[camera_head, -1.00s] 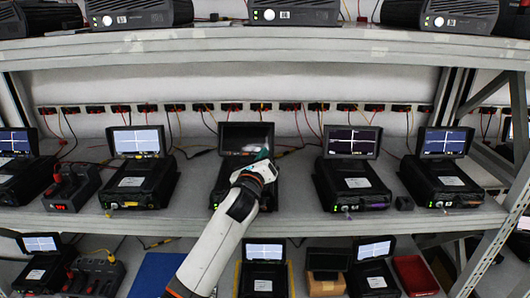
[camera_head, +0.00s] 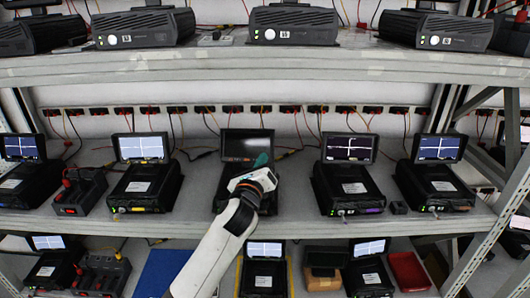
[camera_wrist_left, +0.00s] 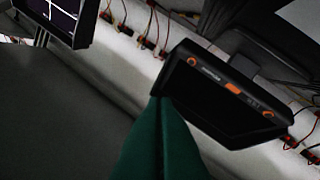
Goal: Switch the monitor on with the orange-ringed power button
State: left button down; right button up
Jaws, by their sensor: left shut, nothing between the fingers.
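The middle monitor (camera_head: 238,145) on the middle shelf has a dark screen and sits on a black unit (camera_head: 224,188). In the left wrist view the monitor (camera_wrist_left: 195,108) is tilted, and its bezel carries two small orange-ringed round parts, one near the left end (camera_wrist_left: 192,61) and one near the right (camera_wrist_left: 268,114). An orange rectangle (camera_wrist_left: 233,88) lies between them. I cannot tell which round part is the power button. My left gripper (camera_head: 263,159) is shut and empty, its green fingers (camera_wrist_left: 163,125) at the monitor's lower right in the head view; contact is unclear. My right gripper is out of view.
Lit monitors stand to the left (camera_head: 141,147) and right (camera_head: 349,148) on black units. A shelf edge (camera_head: 270,70) with more units lies above. Cables hang behind.

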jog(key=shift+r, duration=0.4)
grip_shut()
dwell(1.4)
